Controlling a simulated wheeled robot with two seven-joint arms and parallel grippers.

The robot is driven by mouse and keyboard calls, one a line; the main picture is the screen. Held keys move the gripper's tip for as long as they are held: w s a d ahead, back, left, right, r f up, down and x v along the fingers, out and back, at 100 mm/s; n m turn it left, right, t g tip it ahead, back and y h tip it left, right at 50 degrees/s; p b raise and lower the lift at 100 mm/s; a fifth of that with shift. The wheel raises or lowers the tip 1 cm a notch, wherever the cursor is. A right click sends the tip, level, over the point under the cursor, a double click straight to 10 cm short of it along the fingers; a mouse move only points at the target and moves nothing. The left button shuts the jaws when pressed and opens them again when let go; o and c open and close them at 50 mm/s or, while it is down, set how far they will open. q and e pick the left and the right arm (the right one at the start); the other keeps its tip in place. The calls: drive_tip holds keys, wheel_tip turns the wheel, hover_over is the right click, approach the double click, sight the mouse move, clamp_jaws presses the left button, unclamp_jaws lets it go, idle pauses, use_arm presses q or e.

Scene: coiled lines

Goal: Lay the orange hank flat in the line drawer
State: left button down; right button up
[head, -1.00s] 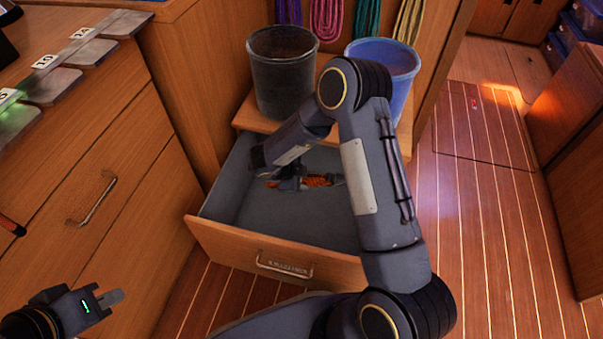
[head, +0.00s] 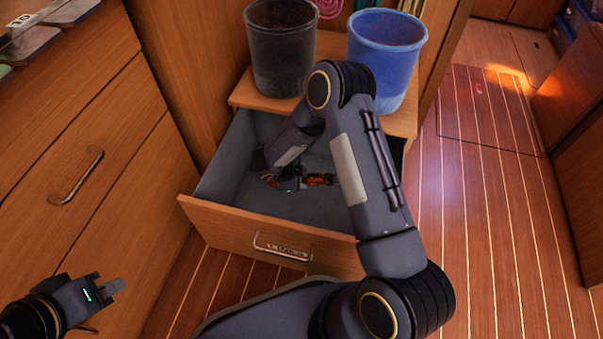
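The orange hank (head: 318,180) is down inside the open line drawer (head: 270,224), near the middle of its grey interior. Orange shows on both sides of my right gripper (head: 288,184), which reaches down at the hank's middle. The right arm hides part of the hank and of the drawer's right side. The fingertips are small and dark, so I cannot tell whether they grip the hank or whether it touches the drawer floor.
A black bucket (head: 281,50) and a blue bucket (head: 388,52) stand on the wooden ledge behind the drawer. A cabinet with a metal handle (head: 76,178) is on the left. Striped wooden floor (head: 490,230) lies open on the right.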

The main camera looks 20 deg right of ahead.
drive_tip(key=shift+f+b, duration=1.15)
drive_tip(key=shift+f, duration=1.25)
